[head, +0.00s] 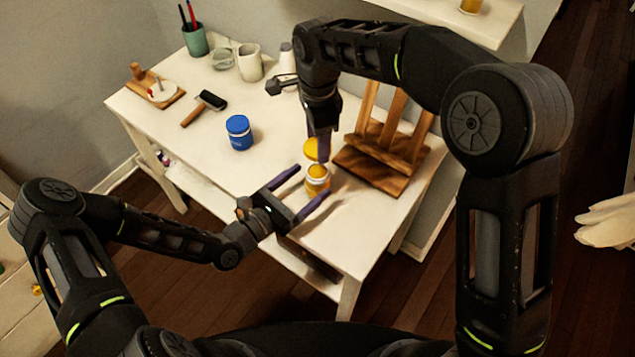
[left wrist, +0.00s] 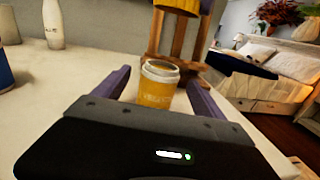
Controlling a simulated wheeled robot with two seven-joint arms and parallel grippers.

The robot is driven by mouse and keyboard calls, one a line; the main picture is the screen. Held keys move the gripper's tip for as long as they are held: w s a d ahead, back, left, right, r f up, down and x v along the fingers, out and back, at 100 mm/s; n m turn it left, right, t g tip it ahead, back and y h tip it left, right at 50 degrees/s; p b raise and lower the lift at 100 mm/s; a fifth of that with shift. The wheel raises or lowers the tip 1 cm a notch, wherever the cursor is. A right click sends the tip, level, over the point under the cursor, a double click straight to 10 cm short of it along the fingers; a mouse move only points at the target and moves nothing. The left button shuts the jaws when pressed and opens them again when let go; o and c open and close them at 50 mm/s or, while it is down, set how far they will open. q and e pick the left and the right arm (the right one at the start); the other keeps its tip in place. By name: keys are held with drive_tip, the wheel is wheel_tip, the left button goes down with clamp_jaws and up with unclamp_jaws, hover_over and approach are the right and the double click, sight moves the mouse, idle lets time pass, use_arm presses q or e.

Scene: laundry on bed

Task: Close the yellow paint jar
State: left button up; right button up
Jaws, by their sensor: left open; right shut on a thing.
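The open yellow paint jar (head: 317,184) stands upright on the white table near its front edge. In the left wrist view the jar (left wrist: 157,92) shows a white rim and yellow paint inside. My left gripper (head: 311,185) is open, with its purple fingers on either side of the jar; I cannot tell whether they touch it. My right gripper (head: 321,152) points down above the jar, shut on the yellow lid (head: 311,148). The lid (left wrist: 178,5) also shows at the top of the left wrist view, apart from the jar and above it.
A wooden easel (head: 385,150) stands close right of the jar. A blue jar (head: 239,132) is to the left. A brayer (head: 204,107), a palette board (head: 156,90), a pen cup (head: 195,40) and a white pitcher (head: 250,62) are farther back. The table's front left is clear.

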sight(326, 168)
use_arm(q)
drive_tip(key=shift+x, duration=2.1)
clamp_jaws()
